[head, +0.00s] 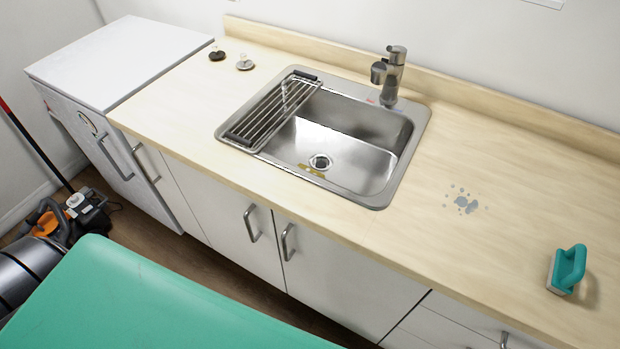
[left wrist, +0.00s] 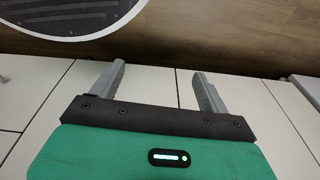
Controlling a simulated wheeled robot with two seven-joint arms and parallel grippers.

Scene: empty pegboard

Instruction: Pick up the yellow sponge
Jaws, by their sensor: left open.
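A small yellow patch (head: 311,171) shows at the near inner edge of the sink (head: 375,198), just in front of the drain. It may be the yellow sponge, but most of it is hidden by the sink's front rim and I cannot be sure. My left gripper (left wrist: 158,70) is open and empty, its two grey fingers spread apart in the left wrist view. Pale panels and brown floor lie beyond it, with no sponge in that view. Neither gripper shows in the head view.
A wire rack (head: 277,108) lies across the sink's left side. The faucet (head: 390,75) stands behind the sink. A teal-handled scrubber (head: 568,268) stands on the counter (head: 480,150) at right, near a grey stain (head: 465,203). Two small plugs (head: 245,63) sit at the back left.

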